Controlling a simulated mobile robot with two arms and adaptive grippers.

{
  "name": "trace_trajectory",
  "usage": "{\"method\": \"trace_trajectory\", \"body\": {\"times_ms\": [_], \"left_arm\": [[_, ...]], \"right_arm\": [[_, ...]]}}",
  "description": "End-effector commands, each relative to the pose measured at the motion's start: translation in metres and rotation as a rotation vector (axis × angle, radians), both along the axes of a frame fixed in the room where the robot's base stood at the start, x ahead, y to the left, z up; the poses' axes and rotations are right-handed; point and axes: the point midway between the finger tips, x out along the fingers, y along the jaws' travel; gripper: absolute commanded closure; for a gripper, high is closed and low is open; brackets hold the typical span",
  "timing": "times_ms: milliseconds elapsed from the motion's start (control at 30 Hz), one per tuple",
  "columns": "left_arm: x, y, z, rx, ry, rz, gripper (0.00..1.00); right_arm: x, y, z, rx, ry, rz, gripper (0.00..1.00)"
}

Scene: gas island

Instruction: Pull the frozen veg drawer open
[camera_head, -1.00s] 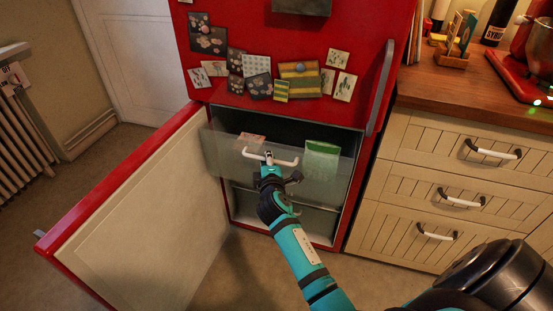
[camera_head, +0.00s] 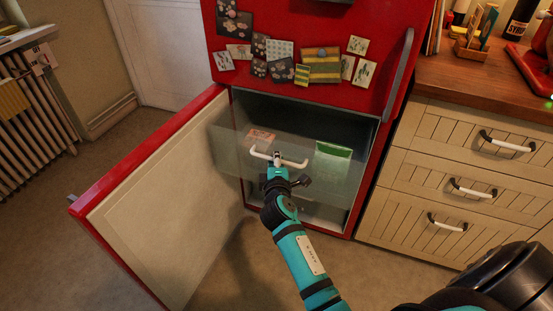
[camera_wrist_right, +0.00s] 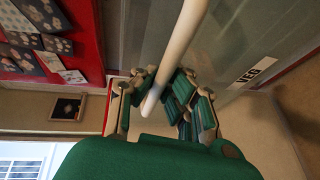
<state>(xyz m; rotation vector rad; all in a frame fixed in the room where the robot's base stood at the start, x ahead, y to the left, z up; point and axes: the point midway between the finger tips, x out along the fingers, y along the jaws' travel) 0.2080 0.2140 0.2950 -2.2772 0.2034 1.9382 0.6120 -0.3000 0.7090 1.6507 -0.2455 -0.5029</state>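The frozen veg drawer (camera_head: 229,148) is a translucent bin in the lower compartment of a red fridge-freezer. Its front stands out past the compartment opening, so it is partly open. My right gripper (camera_head: 277,160) is at the middle of its white bar handle (camera_head: 296,163). In the right wrist view, the handle (camera_wrist_right: 182,38) runs between the two fingers of the right gripper (camera_wrist_right: 160,92), which are closed around it. A VEG label (camera_wrist_right: 256,71) shows on the drawer front. A pink pack (camera_head: 260,137) and a green box (camera_head: 333,150) are inside. My left gripper is not in view.
The open freezer door (camera_head: 160,205) stands to the left of the drawer. A cream cabinet (camera_head: 455,165) with white-handled drawers stands close on the right. Bare floor (camera_head: 235,275) lies in front of the freezer. Cards and magnets cover the red upper door (camera_head: 375,90).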

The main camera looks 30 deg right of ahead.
Motion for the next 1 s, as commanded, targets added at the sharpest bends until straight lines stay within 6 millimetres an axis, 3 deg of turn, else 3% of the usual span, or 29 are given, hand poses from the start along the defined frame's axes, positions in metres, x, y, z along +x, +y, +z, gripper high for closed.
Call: {"method": "trace_trajectory", "body": {"times_ms": [167,200,400,733,1000], "left_arm": [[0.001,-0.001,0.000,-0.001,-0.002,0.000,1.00],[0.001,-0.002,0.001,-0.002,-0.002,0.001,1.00],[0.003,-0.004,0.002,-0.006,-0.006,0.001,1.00],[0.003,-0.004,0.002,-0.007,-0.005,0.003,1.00],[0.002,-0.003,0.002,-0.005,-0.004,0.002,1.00]], "right_arm": [[0.000,0.000,0.002,0.003,-0.005,-0.001,1.00],[0.000,0.000,0.002,0.002,-0.004,-0.001,0.91],[0.000,0.000,0.001,0.002,-0.003,-0.001,0.65],[-0.004,0.002,0.001,0.001,-0.001,0.001,0.65],[-0.041,0.021,0.008,0.004,-0.001,0.000,0.65]]}}
